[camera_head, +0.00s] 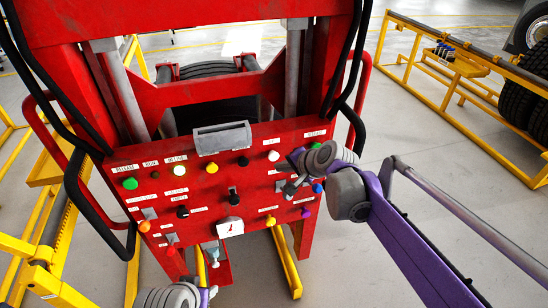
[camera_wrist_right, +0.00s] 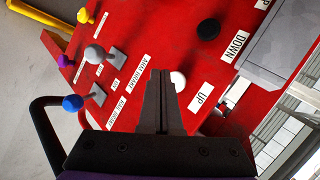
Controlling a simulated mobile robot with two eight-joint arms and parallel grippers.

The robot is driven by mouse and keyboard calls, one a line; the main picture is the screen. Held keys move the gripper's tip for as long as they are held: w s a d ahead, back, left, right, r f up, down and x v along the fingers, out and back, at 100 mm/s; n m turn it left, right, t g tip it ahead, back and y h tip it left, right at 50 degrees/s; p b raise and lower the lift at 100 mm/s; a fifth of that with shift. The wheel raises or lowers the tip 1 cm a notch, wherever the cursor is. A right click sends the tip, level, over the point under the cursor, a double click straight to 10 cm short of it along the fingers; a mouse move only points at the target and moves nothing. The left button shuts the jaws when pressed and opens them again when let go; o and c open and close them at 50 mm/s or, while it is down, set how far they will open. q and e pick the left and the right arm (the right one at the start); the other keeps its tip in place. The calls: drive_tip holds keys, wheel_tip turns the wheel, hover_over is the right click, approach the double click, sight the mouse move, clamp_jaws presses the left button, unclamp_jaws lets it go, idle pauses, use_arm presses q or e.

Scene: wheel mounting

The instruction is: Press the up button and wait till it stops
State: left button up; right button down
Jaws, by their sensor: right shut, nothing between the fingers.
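The red control panel (camera_head: 200,210) stands ahead with several coloured buttons and levers. The white up button (camera_head: 273,156) is at its upper right; it also shows in the right wrist view (camera_wrist_right: 178,78) beside the "UP" label (camera_wrist_right: 202,96). My right gripper (camera_head: 284,165) is shut and empty, its fingertips (camera_wrist_right: 158,76) close beside the white button. The fingers partly cover the button's edge in the wrist view; I cannot tell whether they touch it. A black button (camera_wrist_right: 208,29) labelled "DOWN" lies beyond it. My left wrist (camera_head: 175,295) shows at the bottom edge; its jaws are not clear.
A grey box (camera_head: 222,138) juts from the panel's top edge. Levers with a blue knob (camera_head: 318,188) and a purple knob (camera_head: 306,212) are near my right gripper. Black hoses (camera_head: 82,195) flank the panel. A yellow rack (camera_head: 460,70) stands at the right, with clear floor between.

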sight(274, 160)
drive_tip(key=shift+w+a, duration=0.2)
drive_tip(key=shift+w, duration=0.3)
idle(1.8)
drive_tip(key=shift+w+a, duration=0.1)
drive_tip(key=shift+w, duration=0.3)
drive_tip(key=shift+w+a, duration=0.2)
drive_tip(key=shift+w, duration=0.4)
idle(0.8)
drive_tip(key=shift+s, duration=0.1)
drive_tip(key=shift+s+d, duration=0.35)
drive_tip(key=shift+s, duration=0.55)
drive_tip(key=shift+s, duration=0.1)
